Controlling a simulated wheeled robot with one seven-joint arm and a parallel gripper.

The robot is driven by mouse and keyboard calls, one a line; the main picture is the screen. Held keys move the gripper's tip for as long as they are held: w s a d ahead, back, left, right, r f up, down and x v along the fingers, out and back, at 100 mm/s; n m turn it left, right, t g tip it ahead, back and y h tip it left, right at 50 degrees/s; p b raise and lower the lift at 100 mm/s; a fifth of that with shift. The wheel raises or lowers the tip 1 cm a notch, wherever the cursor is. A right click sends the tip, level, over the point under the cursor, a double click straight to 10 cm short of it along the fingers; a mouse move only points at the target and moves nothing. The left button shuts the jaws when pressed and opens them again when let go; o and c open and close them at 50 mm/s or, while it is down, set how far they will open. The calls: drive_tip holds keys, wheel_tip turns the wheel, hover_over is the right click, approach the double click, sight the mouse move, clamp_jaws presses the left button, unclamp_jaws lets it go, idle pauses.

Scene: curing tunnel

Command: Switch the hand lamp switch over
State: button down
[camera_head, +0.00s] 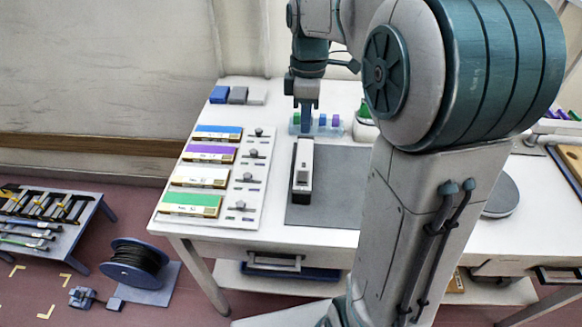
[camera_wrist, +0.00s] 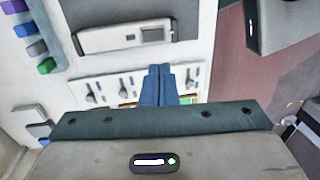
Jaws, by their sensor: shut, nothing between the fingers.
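The hand lamp (camera_head: 303,170) looks like a slim white-and-black device lying on a grey mat (camera_head: 325,204) on the white table. It also shows in the wrist view (camera_wrist: 115,38), with a small dark patch (camera_wrist: 152,35) on its upper face that may be the switch; its position cannot be read. My gripper (camera_head: 306,124) hangs pointing down beyond the lamp's far end in the head view, apart from it. In the wrist view my shut, empty fingers (camera_wrist: 158,70) show in front of the lamp in the picture.
A white board (camera_head: 243,196) with several dark levers and coloured blocks lies left of the mat. A clear rack (camera_head: 322,128) with coloured pieces stands close to my gripper. Blue and grey blocks (camera_head: 238,95) sit at the back left. A round grey plate (camera_head: 502,197) lies right.

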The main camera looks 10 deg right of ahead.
sight(303, 180)
drive_tip(key=f, duration=0.4)
drive_tip(key=s+f, duration=0.1)
drive_tip(key=f, duration=0.9)
drive_tip(key=shift+s+a, duration=0.25)
drive_tip(key=shift+a, duration=0.05)
